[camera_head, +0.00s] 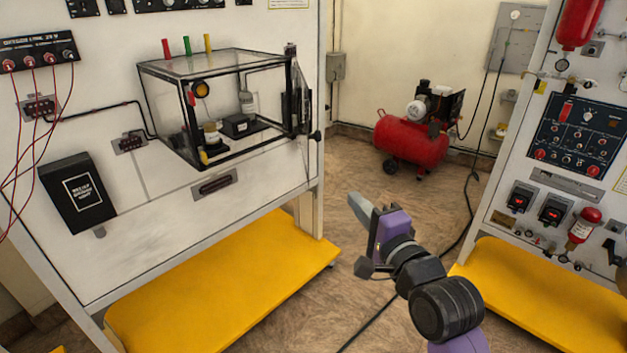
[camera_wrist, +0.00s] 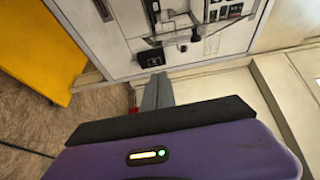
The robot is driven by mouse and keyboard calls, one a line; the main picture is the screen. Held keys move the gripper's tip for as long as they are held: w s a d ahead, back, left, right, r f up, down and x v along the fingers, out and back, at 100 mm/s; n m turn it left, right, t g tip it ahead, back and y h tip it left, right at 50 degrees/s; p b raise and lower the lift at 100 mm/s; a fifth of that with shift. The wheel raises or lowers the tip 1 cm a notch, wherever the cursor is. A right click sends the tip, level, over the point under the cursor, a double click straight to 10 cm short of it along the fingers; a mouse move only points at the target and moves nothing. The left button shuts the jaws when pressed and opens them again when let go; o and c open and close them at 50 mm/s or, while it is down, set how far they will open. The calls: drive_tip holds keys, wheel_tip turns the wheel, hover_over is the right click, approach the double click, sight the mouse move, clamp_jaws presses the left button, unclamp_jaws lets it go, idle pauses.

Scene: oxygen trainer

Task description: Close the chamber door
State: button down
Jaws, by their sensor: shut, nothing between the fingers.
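The chamber (camera_head: 222,100) is a clear box with black edges, fixed to the white panel at left in the head view. Its door (camera_head: 299,92) seems to be the narrow dark-framed pane at its right end, seen nearly edge-on. I cannot tell how far it stands open. A small black knob (camera_head: 316,135) shows by its lower edge. Small items, among them a dark block (camera_head: 238,125), are inside. My gripper (camera_head: 358,207) is shut and empty, in front of the panel's right edge, right of and below the chamber. Its grey fingers also show in the wrist view (camera_wrist: 157,92).
A yellow shelf (camera_head: 225,275) juts out below the left panel, and another yellow shelf (camera_head: 540,300) lies below the right panel. A red compressor (camera_head: 412,138) stands at the back. A dark cable (camera_head: 465,215) crosses the floor between the panels.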

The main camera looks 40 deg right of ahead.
drive_tip(key=w+p, duration=0.3)
drive_tip(key=w, duration=0.8)
drive_tip(key=shift+w+d, duration=0.3)
drive_tip(key=shift+a, duration=0.1)
